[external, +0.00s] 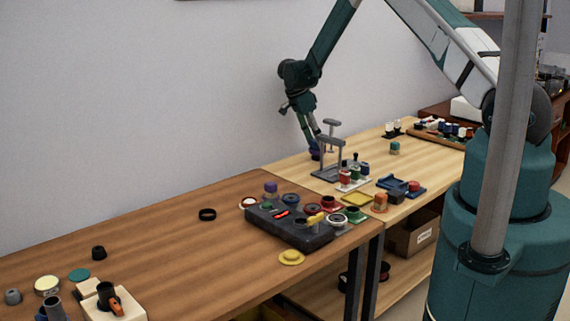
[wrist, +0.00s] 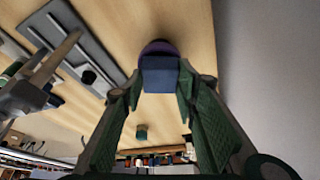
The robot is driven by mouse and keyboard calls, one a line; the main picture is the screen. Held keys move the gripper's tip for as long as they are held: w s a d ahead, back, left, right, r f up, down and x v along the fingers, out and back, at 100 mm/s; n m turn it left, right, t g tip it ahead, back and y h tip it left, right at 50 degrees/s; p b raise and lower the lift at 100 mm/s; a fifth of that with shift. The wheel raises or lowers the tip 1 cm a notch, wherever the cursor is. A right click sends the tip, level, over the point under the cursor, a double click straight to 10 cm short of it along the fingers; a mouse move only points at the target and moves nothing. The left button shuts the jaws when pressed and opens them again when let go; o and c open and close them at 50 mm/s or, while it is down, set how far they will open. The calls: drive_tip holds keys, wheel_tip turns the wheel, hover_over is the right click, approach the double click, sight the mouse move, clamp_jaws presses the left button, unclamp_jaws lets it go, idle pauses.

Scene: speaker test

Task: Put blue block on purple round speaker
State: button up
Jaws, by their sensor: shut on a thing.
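My gripper (external: 314,146) reaches down over the light wood table, left of the grey stand. In the wrist view my gripper (wrist: 160,80) has its green fingers on both sides of the blue block (wrist: 160,74) and is shut on it. The purple round speaker (wrist: 158,47) shows just beyond the block, partly hidden by it. In the external view, the speaker (external: 315,156) is a small dark purple patch under the fingertips. I cannot tell whether the block touches the speaker.
A grey stand (external: 327,173) rises close to the gripper, and its plate (wrist: 75,40) shows in the wrist view. A green block (external: 394,147) stands to the right. A dark box (external: 290,228) with colourful parts sits on the brown table. The wall is close behind.

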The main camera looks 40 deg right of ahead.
drive_tip(key=shift+f, duration=0.15)
drive_tip(key=o, duration=0.9)
drive_tip(key=shift+r, duration=0.25)
drive_tip(key=b+v, duration=0.1)
drive_tip(key=v, duration=1.1)
drive_tip(key=shift+a+f+b, duration=0.1)
drive_tip(key=shift+b, duration=0.2)
